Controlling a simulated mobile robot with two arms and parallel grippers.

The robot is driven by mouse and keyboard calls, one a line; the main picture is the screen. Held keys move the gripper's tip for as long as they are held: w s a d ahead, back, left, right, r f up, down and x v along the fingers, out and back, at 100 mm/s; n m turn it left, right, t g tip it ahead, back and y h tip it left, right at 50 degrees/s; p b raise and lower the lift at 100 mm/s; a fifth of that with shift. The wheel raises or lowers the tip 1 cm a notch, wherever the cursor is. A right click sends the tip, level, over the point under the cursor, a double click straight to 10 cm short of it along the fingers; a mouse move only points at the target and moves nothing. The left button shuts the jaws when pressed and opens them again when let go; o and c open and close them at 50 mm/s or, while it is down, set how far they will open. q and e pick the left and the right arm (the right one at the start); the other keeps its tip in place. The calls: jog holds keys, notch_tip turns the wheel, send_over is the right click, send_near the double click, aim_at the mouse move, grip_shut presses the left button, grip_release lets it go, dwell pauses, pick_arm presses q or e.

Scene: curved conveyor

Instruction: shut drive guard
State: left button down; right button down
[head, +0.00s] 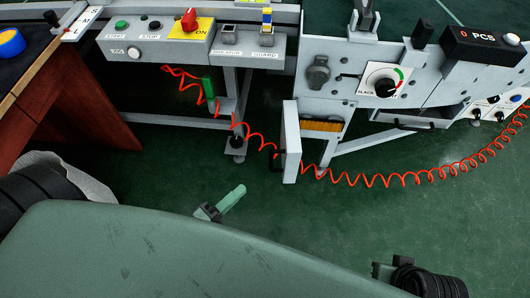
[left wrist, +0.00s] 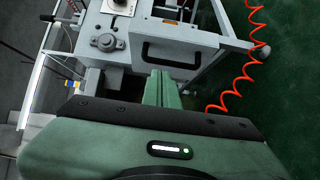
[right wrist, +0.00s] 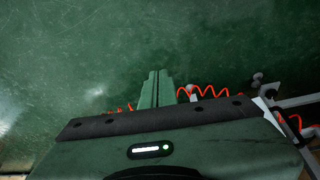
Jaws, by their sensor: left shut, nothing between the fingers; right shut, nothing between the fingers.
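The drive guard (head: 291,142) is a pale grey hinged panel under the machine's front. It stands swung open, almost edge-on in the head view, beside an opening with an orange-brown inside (head: 321,126). Its black handle (head: 276,160) is on the left face. In the left wrist view the guard's face (left wrist: 190,42) shows broadly, with the handle (left wrist: 172,62) across it. My left gripper (head: 240,189) is shut and empty, left of and below the guard, apparently apart from it. My right gripper (right wrist: 157,77) is shut and empty over the floor.
A coiled orange cable (head: 375,181) hangs behind and right of the guard. A control box (head: 155,45) with a red switch stands left, a dial panel (head: 382,82) above right. A wooden bench (head: 85,115) is at far left. Green floor (head: 400,225) is open in front.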

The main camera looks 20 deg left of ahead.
pick_arm(q)
jog(key=s+d+b+x, duration=0.1)
jog(key=d+x, duration=0.1)
jog(key=x, duration=1)
jog(key=shift+w+d+b, duration=0.25)
jog(key=shift+d+b, duration=0.1)
jog(key=shift+b, duration=0.05)
